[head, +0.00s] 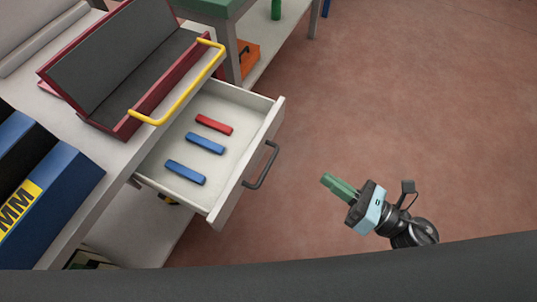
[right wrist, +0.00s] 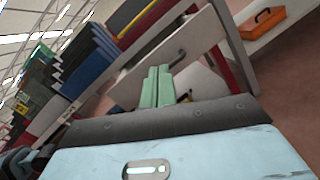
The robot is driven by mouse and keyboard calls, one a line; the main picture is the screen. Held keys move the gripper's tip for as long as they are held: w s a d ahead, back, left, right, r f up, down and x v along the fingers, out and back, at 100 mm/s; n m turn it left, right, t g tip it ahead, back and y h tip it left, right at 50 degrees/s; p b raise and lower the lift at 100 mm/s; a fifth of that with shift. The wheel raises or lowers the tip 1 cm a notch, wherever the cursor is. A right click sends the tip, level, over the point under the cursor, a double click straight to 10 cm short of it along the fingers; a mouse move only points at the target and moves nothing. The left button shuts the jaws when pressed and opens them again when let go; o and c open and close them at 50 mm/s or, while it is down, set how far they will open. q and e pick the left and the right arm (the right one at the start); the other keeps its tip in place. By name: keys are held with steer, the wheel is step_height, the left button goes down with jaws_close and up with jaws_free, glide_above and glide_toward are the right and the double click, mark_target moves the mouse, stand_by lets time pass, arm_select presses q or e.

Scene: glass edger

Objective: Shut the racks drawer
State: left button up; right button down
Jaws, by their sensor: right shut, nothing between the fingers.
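The drawer (head: 225,150) is white and stands pulled out from under the worktop in the head view. Two blue pieces (head: 205,143) and one red piece (head: 214,124) lie flat inside it. A dark bar handle (head: 261,166) is on its front; the handle (right wrist: 178,59) also shows in the right wrist view, past the fingertips. My right gripper (head: 328,181) has green fingers, shut and empty. It is to the right of the drawer front, apart from the handle and pointing toward it. It also shows in the right wrist view (right wrist: 157,72). My left gripper is not in view.
A red case (head: 127,128) with a yellow handle (head: 180,99) lies on the worktop above the drawer. Blue boxes (head: 62,185) stand at the left. An orange toolbox (head: 247,58) sits on a low shelf behind. The reddish floor (head: 400,100) is clear to the right.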

steer(key=w+n+g+y, duration=0.1)
steer(key=n+g, duration=0.2)
steer(key=n, duration=0.4)
glide_toward(256, 150)
steer(key=x, duration=0.6)
steer(key=shift+r, duration=0.15)
steer(key=shift+w+a, duration=0.25)
steer(key=shift+a, duration=0.05)
steer(key=shift+a, duration=0.1)
